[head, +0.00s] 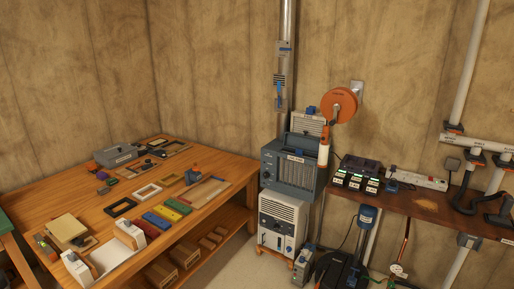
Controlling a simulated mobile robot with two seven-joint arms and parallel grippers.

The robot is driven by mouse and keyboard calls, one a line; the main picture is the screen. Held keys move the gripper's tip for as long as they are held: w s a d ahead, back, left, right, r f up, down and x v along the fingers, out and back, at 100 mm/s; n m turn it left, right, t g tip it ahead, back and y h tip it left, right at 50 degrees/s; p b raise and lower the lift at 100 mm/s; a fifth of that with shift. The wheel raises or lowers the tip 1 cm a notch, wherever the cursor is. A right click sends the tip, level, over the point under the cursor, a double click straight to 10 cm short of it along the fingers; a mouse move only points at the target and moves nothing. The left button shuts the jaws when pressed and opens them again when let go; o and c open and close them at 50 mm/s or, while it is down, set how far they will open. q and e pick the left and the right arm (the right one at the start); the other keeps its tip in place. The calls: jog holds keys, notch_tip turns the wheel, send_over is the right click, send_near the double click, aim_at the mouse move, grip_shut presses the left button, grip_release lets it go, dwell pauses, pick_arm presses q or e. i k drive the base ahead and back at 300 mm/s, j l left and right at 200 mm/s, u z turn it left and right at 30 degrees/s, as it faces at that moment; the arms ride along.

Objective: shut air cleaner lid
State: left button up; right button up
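A blue-grey box-shaped machine (290,166), which looks like the air cleaner, stands in the corner between the workbench and the shelf. It rests above a white slatted unit (283,219). A pale, slatted panel (307,122) stands upright at the back of its top and looks like its raised lid. A dark handle-like bar runs along the box's upper front. The hinge and the top opening are too small to make out. Neither of my grippers is in view.
An orange disc-shaped reel (339,105) and a white-and-orange cylinder (323,151) are close to the box's right. A vertical pipe (288,40) rises behind. A crowded workbench (225,184) is at left, a shelf (425,203) with chargers at right. Bare floor (230,262) shows in front.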

aim_at(308, 143)
jog(key=i+j+z, duration=0.2)
jog(key=i, duration=0.25)
jog(key=i+z, duration=0.25)
jog(key=i, duration=0.15)
jog(key=i+j+z, duration=0.2)
jog(key=i+j, duration=0.1)
jog(key=i, duration=0.1)
